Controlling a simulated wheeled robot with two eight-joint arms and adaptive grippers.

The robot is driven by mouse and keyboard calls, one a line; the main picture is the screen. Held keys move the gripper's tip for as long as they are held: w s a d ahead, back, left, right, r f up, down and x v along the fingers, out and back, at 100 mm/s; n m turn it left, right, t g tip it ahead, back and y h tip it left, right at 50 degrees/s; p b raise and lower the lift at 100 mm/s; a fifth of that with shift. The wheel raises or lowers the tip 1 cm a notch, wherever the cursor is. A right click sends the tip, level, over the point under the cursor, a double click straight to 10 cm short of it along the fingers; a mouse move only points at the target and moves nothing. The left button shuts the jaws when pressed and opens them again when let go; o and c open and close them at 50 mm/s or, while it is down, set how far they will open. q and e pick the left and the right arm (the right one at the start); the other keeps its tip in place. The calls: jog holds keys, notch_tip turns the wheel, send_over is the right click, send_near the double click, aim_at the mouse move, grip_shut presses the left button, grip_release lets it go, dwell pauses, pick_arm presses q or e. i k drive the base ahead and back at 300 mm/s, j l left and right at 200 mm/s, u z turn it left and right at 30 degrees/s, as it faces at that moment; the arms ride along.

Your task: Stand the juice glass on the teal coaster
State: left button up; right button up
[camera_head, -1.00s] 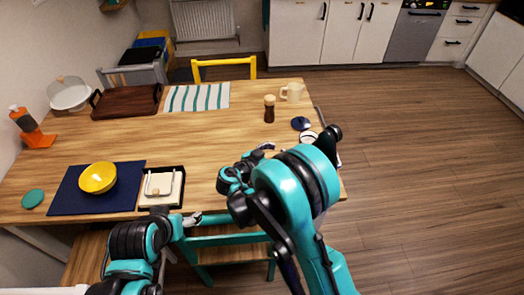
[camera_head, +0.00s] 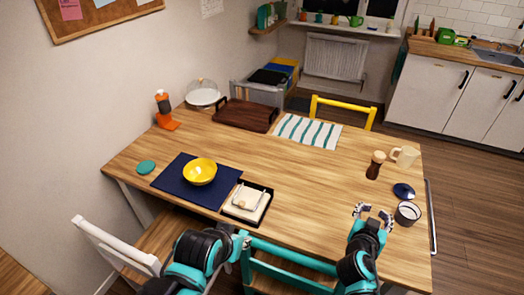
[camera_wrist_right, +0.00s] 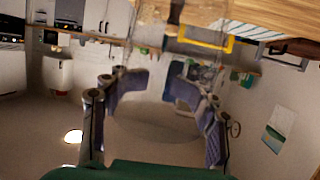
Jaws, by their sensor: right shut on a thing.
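The teal coaster (camera_head: 146,167) lies flat at the left end of the wooden table, with nothing on it. My right gripper (camera_head: 374,212) is over the table's front right part, far from the coaster. In the right wrist view its fingers (camera_wrist_right: 155,92) are shut around a faint, clear, round shape (camera_wrist_right: 165,122), which looks like the juice glass. The glass can hardly be made out in the head view. My left gripper (camera_head: 242,242) is low at the table's front edge, small and partly hidden; its jaws cannot be made out.
A yellow bowl (camera_head: 200,171) stands on a navy mat (camera_head: 174,184) right of the coaster, beside a dark napkin tray (camera_head: 233,214). A mug (camera_head: 407,213), navy disc (camera_head: 403,190), pepper mill (camera_head: 375,165) and cream mug (camera_head: 404,157) stand at right. The table's middle is clear.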

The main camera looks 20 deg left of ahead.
aim_at(146, 166)
jog(key=j+u, duration=0.15)
jog(key=u, duration=0.25)
jog(key=j+u, duration=0.15)
jog(key=u, duration=0.25)
jog(key=i+j+u, duration=0.1)
jog(key=u, duration=0.3)
jog(key=j+u, duration=0.1)
jog(key=u, duration=0.35)
jog(key=i+j, duration=0.4)
